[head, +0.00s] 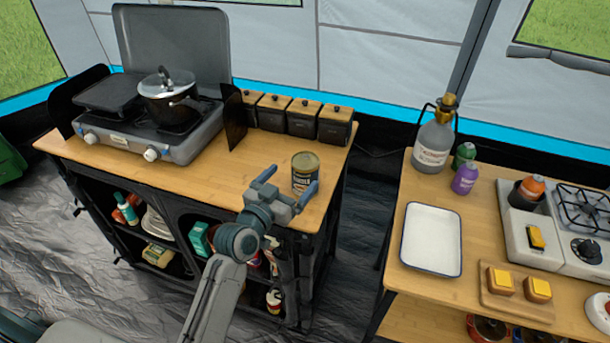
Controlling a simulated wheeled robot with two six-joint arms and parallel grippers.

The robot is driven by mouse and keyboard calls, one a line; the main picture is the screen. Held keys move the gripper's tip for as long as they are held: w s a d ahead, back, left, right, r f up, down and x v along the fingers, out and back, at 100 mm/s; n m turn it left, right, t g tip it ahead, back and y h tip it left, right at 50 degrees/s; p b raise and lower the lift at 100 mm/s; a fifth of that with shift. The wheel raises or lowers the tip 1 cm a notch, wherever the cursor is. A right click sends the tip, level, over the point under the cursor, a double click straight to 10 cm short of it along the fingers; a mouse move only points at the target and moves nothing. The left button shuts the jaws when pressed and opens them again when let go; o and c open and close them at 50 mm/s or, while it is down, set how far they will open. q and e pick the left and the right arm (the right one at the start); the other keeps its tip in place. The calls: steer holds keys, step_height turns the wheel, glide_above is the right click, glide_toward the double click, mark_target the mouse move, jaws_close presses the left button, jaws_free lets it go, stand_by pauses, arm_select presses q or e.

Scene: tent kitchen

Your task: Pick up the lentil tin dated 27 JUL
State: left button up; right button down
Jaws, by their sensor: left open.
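A dark tin (305,174) with a pale lid and a printed label stands upright near the right end of the left wooden counter. The date on it is too small to read, so I cannot tell if it is the 27 JUL lentil tin. My left gripper (293,188) is open at the tin's near side, with one finger to its left and one to its right. Part of the tin's lower side is hidden by the gripper. I cannot tell whether the fingers touch it. My right gripper is out of view.
A camp stove (178,128) with a lidded pot (168,92) stands on the counter's left. Several dark canisters (304,118) line its back edge. Across a gap, the right table holds a white tray (432,238), a large bottle (433,145) and a burner (575,225).

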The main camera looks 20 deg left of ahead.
mark_target(310, 156)
arm_select(q)
steer(key=x, duration=0.3)
steer(key=shift+w, duration=0.25)
steer(key=p+x, duration=0.2)
steer(key=x, duration=0.2)
steer(key=shift+w+a+f, duration=0.1)
steer(key=shift+w, duration=0.3)
steer(key=shift+w+f, duration=0.15)
steer(key=shift+w, duration=0.1)
steer(key=shift+s, duration=0.1)
steer(key=shift+c, duration=0.7)
steer(key=c, duration=1.7)
steer(key=shift+o, duration=0.2)
